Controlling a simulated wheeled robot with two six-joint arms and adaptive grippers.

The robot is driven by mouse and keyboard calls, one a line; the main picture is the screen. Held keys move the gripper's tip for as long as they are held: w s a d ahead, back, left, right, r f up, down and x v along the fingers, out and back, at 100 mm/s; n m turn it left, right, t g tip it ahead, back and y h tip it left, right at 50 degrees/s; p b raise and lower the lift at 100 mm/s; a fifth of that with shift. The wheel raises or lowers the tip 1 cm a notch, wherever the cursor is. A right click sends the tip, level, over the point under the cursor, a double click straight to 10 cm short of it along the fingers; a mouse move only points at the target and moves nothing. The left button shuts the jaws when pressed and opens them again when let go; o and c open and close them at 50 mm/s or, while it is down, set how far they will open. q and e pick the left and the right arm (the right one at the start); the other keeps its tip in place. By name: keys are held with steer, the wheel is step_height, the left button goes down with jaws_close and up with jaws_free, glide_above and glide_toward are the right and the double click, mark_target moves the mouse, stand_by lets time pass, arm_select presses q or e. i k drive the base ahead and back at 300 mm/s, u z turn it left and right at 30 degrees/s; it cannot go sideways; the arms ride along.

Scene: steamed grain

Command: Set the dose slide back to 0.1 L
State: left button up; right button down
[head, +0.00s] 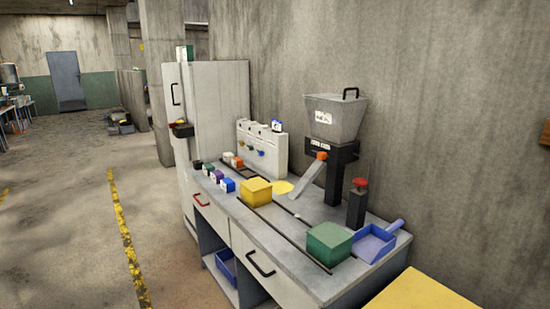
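A grey hopper (334,118) with a black handle on its lid and a white label stands at the back right of the workbench. Below it is a black dosing block (343,153) with a small orange piece (321,155) on its left side, which may be the dose slide. White markings beside the orange piece are too small to read, so its setting cannot be told. A grey chute (308,178) slopes down to the left from the block. Neither of my grippers is in view.
On the grey bench (290,262) are a yellow box (256,192), a green box (328,244), a blue scoop (375,243), a red-topped black post (358,203), and several small coloured blocks. A tall cabinet (222,105) stands left. The floor left is open.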

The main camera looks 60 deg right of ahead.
mark_target(321, 156)
steer(key=z, duration=0.05)
steer(key=i, duration=1.2)
steer(key=z, duration=0.9)
steer(key=i, duration=0.8)
steer(key=z, duration=0.9)
